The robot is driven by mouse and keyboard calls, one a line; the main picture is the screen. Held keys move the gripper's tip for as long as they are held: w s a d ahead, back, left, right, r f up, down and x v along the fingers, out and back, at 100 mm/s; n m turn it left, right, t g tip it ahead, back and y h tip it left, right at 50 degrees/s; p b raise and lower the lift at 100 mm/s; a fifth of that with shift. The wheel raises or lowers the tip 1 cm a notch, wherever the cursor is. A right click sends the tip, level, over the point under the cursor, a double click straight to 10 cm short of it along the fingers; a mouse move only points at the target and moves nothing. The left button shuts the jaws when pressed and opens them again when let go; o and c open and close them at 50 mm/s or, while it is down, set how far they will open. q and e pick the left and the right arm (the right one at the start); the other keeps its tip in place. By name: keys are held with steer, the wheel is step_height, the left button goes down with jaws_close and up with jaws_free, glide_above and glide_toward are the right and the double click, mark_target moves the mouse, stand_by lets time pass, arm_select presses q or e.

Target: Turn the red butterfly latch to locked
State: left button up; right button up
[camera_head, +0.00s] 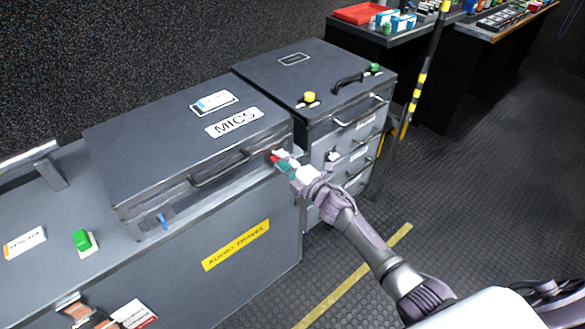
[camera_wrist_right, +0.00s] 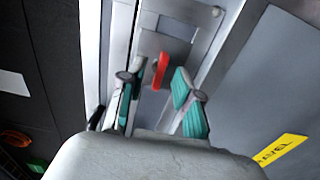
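The red butterfly latch (camera_wrist_right: 161,70) sits on a metal plate on the front of the grey case labelled MICS (camera_head: 234,122). In the head view the latch (camera_head: 275,156) is a small red spot at the case's right front, partly hidden by my right gripper. My right gripper (camera_wrist_right: 153,88) has teal finger pads standing apart, one on each side of the latch. The gripper is open, and I see a gap between the latch and the pads. In the head view my right gripper (camera_head: 284,163) reaches in from the lower right. My left gripper is not in view.
A blue latch (camera_head: 162,220) is on the case's left front, and a black handle (camera_head: 218,170) lies between. A drawer cabinet (camera_head: 350,150) stands close on the right. A green button (camera_head: 83,240) is on the counter at left. Open floor lies at right.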

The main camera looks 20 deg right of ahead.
steer(key=v, duration=1.1)
steer(key=shift+s, duration=0.35)
steer(key=shift+d, duration=0.15)
